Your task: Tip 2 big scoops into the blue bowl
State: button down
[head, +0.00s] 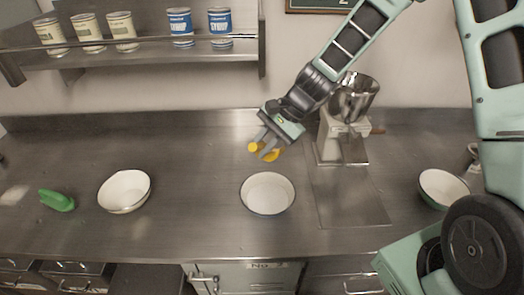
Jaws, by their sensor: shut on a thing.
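My gripper (262,145) is shut on a yellow scoop (271,155) and holds it above the counter, just behind the middle bowl. Yellow shows on both sides of the fingers; the scoop's contents cannot be made out. The middle bowl (267,194) is white inside with a thin dark, perhaps bluish rim, and looks empty. A second white bowl (125,191) stands at the left. A third bowl (443,188) with a greenish outside stands at the right, partly near my own body. I cannot tell for sure which bowl is blue.
A green scoop-like object (57,200) lies at the far left. Cans (180,27) stand on a wall shelf (150,52). The counter (195,170) between left and middle bowls is clear.

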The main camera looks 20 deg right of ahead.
dwell(0.3)
jog(key=t+h+b, duration=0.2)
jog(key=b, duration=0.1)
jog(key=shift+r+n, duration=0.1)
jog(key=shift+n, duration=0.3)
jog(key=shift+r+n+t+h+b, duration=0.4)
jog(key=shift+t+h+b, duration=0.3)
jog(key=shift+t+b, duration=0.25)
jog(key=shift+r, duration=0.15)
